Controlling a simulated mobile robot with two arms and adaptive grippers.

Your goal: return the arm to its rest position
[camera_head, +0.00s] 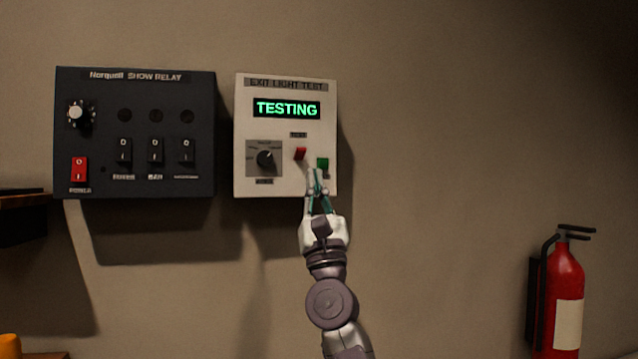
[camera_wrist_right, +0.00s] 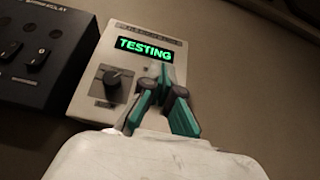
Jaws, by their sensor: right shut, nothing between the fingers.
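My right arm reaches up from the bottom of the head view. My right gripper (camera_head: 315,174) is shut and empty, its green and grey fingers at the lower right of the white exit light test box (camera_head: 243,125), just below the green button (camera_head: 322,163). The box's display (camera_head: 287,109) reads TESTING in green letters. In the right wrist view the gripper (camera_wrist_right: 163,70) is in front of the box (camera_wrist_right: 88,95) and hides its right buttons. Whether the fingertips touch the box is unclear. My left gripper is in neither view.
A black show relay box (camera_head: 140,100) with switches hangs left of the white box. A red button (camera_head: 300,153) and a dark knob (camera_head: 265,158) are on the white box. A red fire extinguisher (camera_head: 565,270) is at the lower right. The wall between is bare.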

